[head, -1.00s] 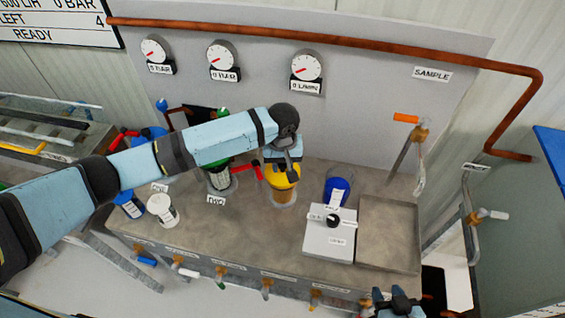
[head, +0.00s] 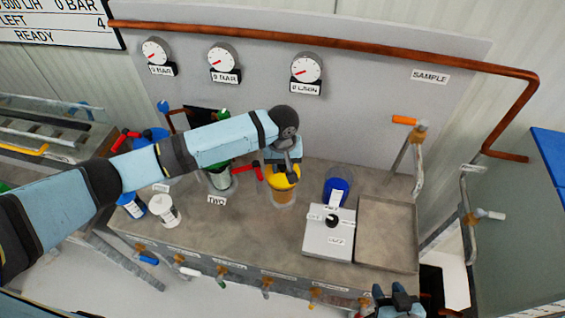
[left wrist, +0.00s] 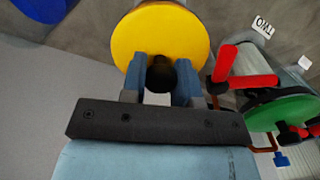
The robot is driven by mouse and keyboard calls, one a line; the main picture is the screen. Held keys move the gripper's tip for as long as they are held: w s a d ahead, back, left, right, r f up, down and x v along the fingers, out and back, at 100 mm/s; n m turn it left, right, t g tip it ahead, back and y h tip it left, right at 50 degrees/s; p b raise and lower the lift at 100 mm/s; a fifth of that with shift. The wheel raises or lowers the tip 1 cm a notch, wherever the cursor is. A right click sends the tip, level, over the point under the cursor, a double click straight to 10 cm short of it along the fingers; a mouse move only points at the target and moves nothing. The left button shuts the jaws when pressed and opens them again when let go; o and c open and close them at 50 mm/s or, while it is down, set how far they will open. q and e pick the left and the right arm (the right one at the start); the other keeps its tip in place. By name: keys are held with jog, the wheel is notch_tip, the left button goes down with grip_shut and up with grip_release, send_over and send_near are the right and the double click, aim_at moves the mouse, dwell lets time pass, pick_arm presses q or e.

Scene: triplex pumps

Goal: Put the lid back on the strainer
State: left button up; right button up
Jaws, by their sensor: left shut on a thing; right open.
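The yellow lid (head: 284,181) is a round disc with a black knob (left wrist: 160,74). It sits at the top of a clear cylindrical strainer body (head: 283,197) on the bench; I cannot tell whether it is fully seated. My left gripper (head: 283,164) is above it, shut on the knob. The left wrist view shows its blue fingers (left wrist: 160,85) on both sides of the knob, with the yellow lid (left wrist: 160,35) face on. The lid hides the strainer's opening. My right gripper (head: 395,302) is open and empty at the bottom edge of the head view.
A green-topped unit with red handles (head: 222,178) stands close left of the strainer. A blue-topped vessel (head: 337,188) and a white box with a black knob (head: 330,234) are to the right. A white jar (head: 163,210) and an empty tray (head: 387,235) are on the bench.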

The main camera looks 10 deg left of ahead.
dwell(0.4)
pick_arm(q)
jog(key=shift+p, duration=0.4)
jog(key=shift+f, duration=0.1)
jog(key=shift+p, duration=0.75)
dwell(0.8)
jog(key=shift+f, duration=0.1)
jog(key=o, duration=1.5)
